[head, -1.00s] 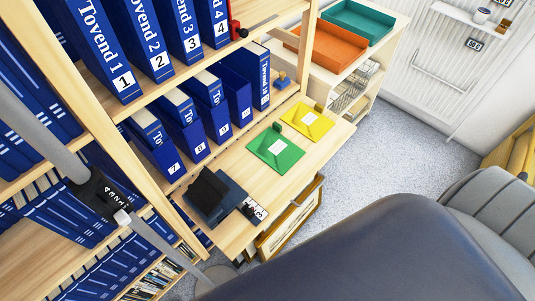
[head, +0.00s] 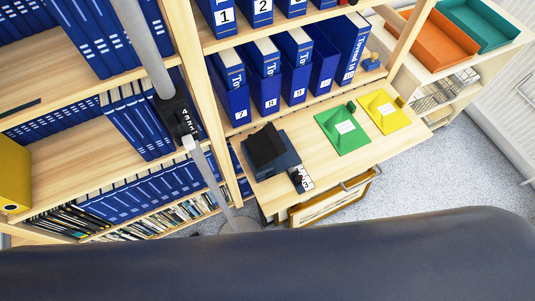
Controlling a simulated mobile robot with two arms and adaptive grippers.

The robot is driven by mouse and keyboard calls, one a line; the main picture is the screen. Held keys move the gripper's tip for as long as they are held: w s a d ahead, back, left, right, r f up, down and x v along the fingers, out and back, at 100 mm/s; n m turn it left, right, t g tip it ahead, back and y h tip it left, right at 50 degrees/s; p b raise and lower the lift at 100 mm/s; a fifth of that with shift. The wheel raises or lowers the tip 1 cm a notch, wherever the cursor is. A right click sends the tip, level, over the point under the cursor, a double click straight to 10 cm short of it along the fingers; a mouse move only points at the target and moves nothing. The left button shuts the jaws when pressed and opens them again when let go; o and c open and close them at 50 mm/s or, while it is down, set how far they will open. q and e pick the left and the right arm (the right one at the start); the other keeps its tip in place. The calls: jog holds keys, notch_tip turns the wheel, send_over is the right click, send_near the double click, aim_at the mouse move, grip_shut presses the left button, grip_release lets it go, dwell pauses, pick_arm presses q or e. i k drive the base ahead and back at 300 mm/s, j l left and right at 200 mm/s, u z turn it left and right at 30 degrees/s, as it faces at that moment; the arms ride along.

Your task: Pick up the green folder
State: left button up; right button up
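The green folder (head: 338,138) lies flat on the pulled-out wooden shelf board, with a white label on it and a small dark green piece at its top edge. A yellow folder (head: 388,102) of the same kind lies just to its right, very close to it. Neither of my grippers shows in the head view, so nothing can be told of where they are relative to the folder.
A dark box-like object (head: 268,150) and a small black-and-white item (head: 302,178) sit left of the green folder. Blue binders (head: 295,70) stand behind it. A grey pole (head: 150,50) rises at left. Orange (head: 428,42) and teal (head: 484,22) trays are at upper right.

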aim_at(339, 124)
jog(key=i+l, duration=0.1)
jog(key=l, duration=0.3)
jog(key=i+l, duration=0.15)
jog(key=l, duration=0.25)
jog(key=i+l, duration=0.1)
jog(key=l, duration=0.3)
jog(key=i+l+z, duration=0.1)
jog(key=l, duration=0.3)
